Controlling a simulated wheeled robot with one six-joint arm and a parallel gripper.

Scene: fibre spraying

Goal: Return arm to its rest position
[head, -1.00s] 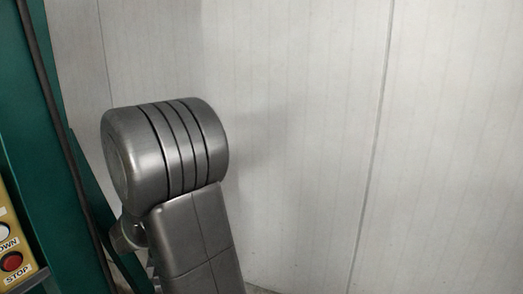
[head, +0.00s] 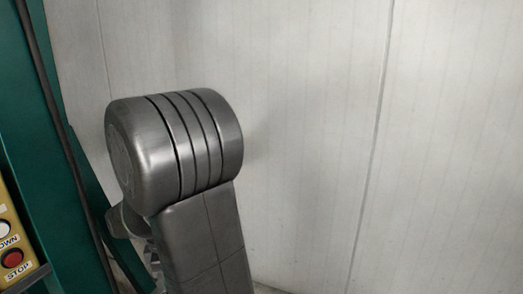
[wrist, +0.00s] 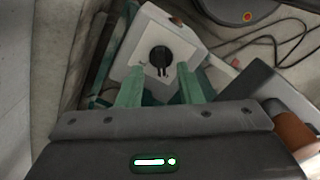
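My arm, a grey metal elbow with dark ring grooves (head: 175,145), stands in the left half of the head view. My gripper (wrist: 159,69) shows in the wrist view as two green fingers spread apart, with nothing held between them. Beyond the fingers is a white box with a black round knob (wrist: 160,58); I cannot tell how far off it is. The gripper is not visible in the head view.
A green post (head: 50,150) with a dark cable stands at the left, beside a yellow panel with a red STOP button (head: 12,259). A pale panelled wall (head: 320,130) fills the background. Dark cables (wrist: 275,40) lie at upper right in the wrist view.

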